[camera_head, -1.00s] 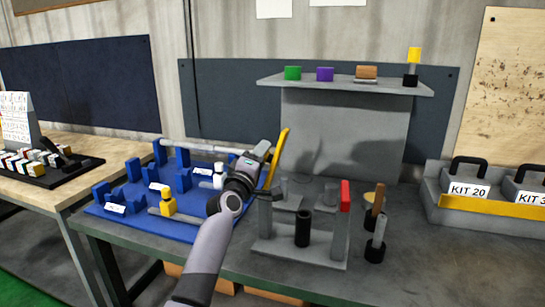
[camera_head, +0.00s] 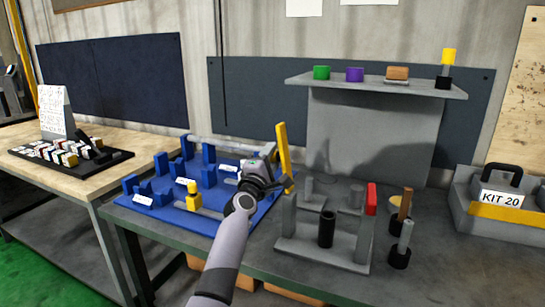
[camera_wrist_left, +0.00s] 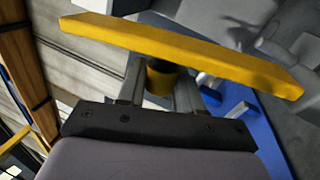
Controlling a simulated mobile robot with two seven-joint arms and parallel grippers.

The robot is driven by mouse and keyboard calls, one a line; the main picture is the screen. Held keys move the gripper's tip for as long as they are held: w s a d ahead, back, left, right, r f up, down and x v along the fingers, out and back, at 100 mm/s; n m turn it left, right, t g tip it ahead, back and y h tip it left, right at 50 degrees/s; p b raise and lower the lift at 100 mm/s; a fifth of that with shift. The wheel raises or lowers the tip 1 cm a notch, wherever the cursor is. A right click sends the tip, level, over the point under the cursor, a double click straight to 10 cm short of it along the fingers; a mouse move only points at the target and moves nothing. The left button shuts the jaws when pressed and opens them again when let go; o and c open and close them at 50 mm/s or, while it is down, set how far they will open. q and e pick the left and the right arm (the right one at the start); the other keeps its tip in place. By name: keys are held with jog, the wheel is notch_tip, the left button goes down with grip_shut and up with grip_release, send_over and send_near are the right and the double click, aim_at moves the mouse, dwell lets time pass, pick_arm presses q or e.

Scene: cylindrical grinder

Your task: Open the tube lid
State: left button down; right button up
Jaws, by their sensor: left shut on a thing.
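My left gripper (camera_head: 277,181) is shut on a yellow piece and holds it above the blue fixture board's right side. The piece is a flat yellow bar (camera_head: 283,150), nearly upright in the head view. In the left wrist view, the yellow bar (camera_wrist_left: 180,48) lies across the fingertips, with a short yellow cylinder (camera_wrist_left: 160,80) between the fingers (camera_wrist_left: 158,92). I cannot tell which thing is the tube or its lid. A dark open-topped cylinder (camera_head: 326,230) stands upright in the grey stand (camera_head: 322,254), right of my gripper. My right gripper is not in view.
The blue board (camera_head: 160,212) carries several blue supports and a yellow block (camera_head: 193,201). A shelf (camera_head: 375,88) behind holds coloured pieces. Handled pieces (camera_head: 402,240) stand right of the grey stand, and a KIT 20 box (camera_head: 498,212) stands farther right.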

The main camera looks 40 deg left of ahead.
pick_arm(q)
jog(key=c, duration=0.9)
grip_release()
jog(key=shift+o, duration=0.2)
jog(key=v, duration=0.7)
